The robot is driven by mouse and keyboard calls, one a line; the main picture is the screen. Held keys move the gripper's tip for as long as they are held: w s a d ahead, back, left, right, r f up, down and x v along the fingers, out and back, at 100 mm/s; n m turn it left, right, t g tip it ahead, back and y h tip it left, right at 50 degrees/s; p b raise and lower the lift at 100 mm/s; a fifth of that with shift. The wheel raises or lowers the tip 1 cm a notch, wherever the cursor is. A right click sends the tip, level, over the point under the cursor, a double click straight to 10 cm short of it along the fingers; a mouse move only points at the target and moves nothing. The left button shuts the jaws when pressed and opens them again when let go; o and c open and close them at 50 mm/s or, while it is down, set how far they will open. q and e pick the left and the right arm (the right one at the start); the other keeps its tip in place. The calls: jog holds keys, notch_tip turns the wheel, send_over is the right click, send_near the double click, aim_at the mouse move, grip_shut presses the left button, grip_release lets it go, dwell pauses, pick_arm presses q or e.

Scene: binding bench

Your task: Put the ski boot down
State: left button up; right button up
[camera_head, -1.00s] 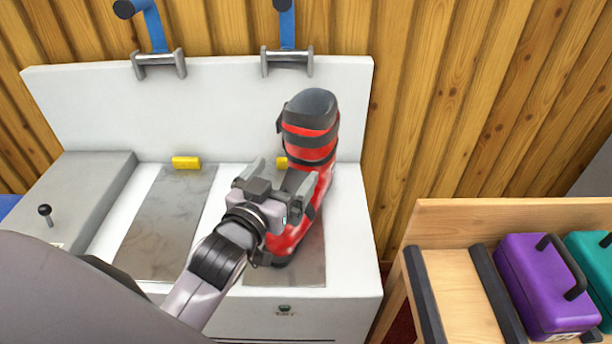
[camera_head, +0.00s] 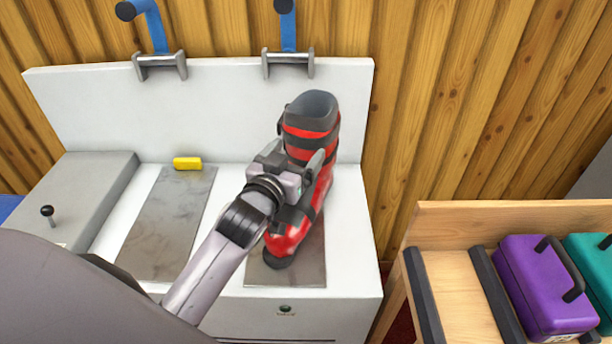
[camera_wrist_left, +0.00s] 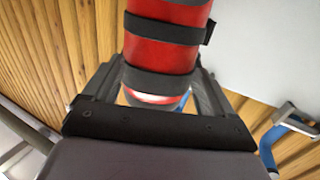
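The red and black ski boot (camera_head: 298,224) stands upright on the right-hand metal plate (camera_head: 300,270) of the white bench, toe toward me. My left gripper (camera_head: 296,158) is at the boot's shaft, with one finger on each side. In the left wrist view, the red shaft (camera_wrist_left: 160,55) with its black straps fills the space between the fingers (camera_wrist_left: 160,85), which look pressed close against it. Part of the boot's middle is hidden behind my gripper. My right gripper is not in view.
A yellow block (camera_head: 187,163) sits behind the empty left plate (camera_head: 170,225). Blue-handled clamps (camera_head: 287,62) are mounted on the bench's back panel. A grey box with a black knob (camera_head: 47,211) is at left. A wooden rack (camera_head: 460,285) at right holds a purple case (camera_head: 545,290) and a teal one.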

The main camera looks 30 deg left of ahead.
pick_arm(q)
grip_shut()
jog(key=shift+r+p, duration=0.95)
jog(key=shift+r, duration=4.25)
jog(key=s+d+f+h+p, duration=0.1)
jog(key=s+d+f+p, duration=0.2)
jog(key=s+f, duration=0.3)
jog(key=shift+s+d+f+m, duration=0.35)
jog(key=shift+s+d, duration=0.3)
jog(key=shift+s, duration=1.65)
jog(key=shift+d+f, duration=0.15)
jog(key=shift+d, duration=0.05)
jog(key=shift+a, duration=0.2)
